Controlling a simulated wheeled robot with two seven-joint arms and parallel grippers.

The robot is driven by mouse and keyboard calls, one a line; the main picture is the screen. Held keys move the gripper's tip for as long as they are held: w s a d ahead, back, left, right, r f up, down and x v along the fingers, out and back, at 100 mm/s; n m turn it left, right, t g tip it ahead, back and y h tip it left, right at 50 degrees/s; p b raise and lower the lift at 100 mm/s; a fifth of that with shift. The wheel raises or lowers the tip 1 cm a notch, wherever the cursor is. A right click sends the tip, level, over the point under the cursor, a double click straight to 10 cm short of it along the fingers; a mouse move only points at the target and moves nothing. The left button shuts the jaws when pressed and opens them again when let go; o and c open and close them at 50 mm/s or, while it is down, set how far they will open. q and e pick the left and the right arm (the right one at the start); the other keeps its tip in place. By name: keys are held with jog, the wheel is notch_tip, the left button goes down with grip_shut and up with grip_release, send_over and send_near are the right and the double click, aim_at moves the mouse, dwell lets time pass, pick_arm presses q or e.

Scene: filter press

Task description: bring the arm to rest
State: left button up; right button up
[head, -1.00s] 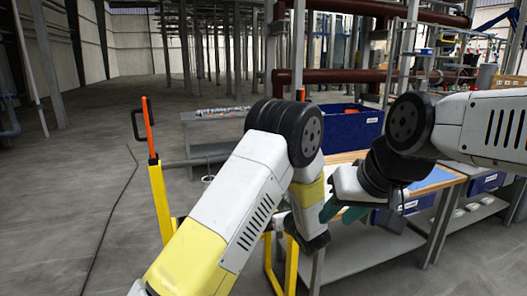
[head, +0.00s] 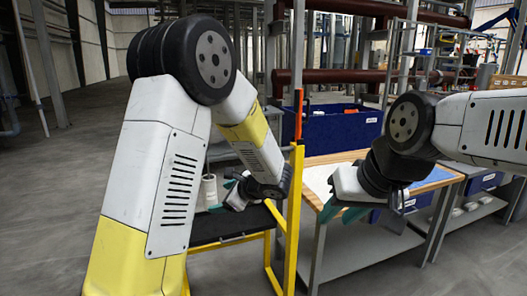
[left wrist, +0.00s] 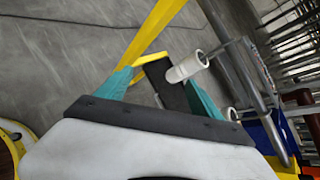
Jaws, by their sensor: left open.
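My left arm comes in from the left in the head view. Its left gripper (head: 222,196) hangs beside a white cylinder (head: 208,188), over the black top of a yellow-framed stand (head: 230,240). In the left wrist view the teal fingers (left wrist: 160,82) are spread apart, with nothing seen clamped between them. The dark stand top (left wrist: 168,92) and a white roll (left wrist: 186,68) show beyond and between them. My right gripper (head: 343,210) is near the wooden bench's front left corner. Its teal fingers look apart and empty.
A wooden-topped bench (head: 327,160) with a blue mat stands at centre right. A dark blue bin (head: 342,128) is behind it. A yellow post (head: 294,200) with an orange top rises between the stand and bench. Open grey floor (head: 60,200) lies at left.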

pick_arm(q)
jog(key=s+a+r+n+g+h, duration=0.25)
jog(key=s+a+n, duration=0.2)
jog(key=s, duration=0.25)
jog(key=s+a+r+n+g+h, duration=0.1)
jog(key=s+a+r+n+g, duration=0.15)
jog(key=s+n, duration=0.35)
jog(key=s+d+r+n+t+h, duration=0.1)
jog(key=s+d+r+n+h, duration=0.1)
jog(key=s, duration=0.5)
jog(key=s+d+r+n+t+h, duration=0.2)
jog(key=s+d+r+n+h, duration=0.1)
jog(key=s+r+n+h, duration=0.2)
jog(key=shift+s+d+r+n+t, duration=0.2)
jog(key=shift+s+n+t, duration=0.1)
jog(key=shift+s+n, duration=0.75)
jog(key=shift+w+h, duration=0.2)
jog(key=shift+h, duration=0.05)
